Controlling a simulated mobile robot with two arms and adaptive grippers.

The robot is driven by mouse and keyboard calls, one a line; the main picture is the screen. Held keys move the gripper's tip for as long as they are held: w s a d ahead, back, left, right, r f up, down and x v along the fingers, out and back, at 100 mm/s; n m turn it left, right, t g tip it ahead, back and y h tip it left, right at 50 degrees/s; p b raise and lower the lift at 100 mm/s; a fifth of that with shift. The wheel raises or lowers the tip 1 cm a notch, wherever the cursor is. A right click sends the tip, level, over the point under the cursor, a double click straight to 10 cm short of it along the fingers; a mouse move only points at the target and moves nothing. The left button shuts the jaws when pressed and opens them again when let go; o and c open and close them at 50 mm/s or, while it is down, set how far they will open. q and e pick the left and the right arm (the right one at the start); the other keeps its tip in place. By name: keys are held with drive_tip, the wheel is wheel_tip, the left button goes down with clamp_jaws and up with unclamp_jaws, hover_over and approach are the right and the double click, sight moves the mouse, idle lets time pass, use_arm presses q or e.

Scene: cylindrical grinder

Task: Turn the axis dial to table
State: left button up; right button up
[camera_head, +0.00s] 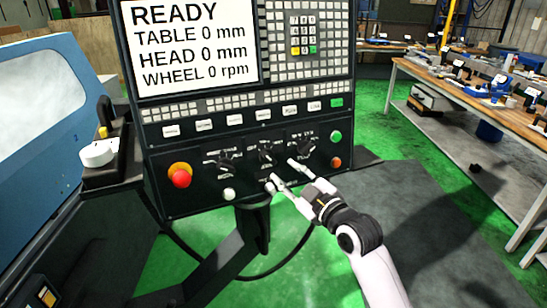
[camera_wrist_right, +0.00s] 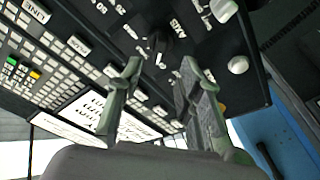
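The control panel (camera_head: 205,185) has a row of three black dials. The middle dial (camera_head: 267,154) seems to be the axis dial; in the right wrist view a dial (camera_wrist_right: 157,43) sits beside a label reading AXIS. Its pointer setting is too small to read. My right gripper (camera_head: 283,174) is open and empty, just in front of and slightly below the middle dial. In the right wrist view its two fingers (camera_wrist_right: 160,68) stand apart, with the dial beyond and between their tips. I cannot see contact. My left gripper is not in view.
A left dial (camera_head: 228,162) and a right dial (camera_head: 304,144) flank the middle one. A red stop button (camera_head: 180,178), white button (camera_head: 228,194), green button (camera_head: 336,136) and orange button (camera_head: 336,162) are nearby. The screen (camera_head: 190,45) reads READY. A workbench (camera_head: 470,95) stands right.

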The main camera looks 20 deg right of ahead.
sight(271, 160)
drive_tip(key=p+x, duration=0.1)
drive_tip(key=x, duration=0.6)
drive_tip(key=shift+c, duration=0.4)
clamp_jaws()
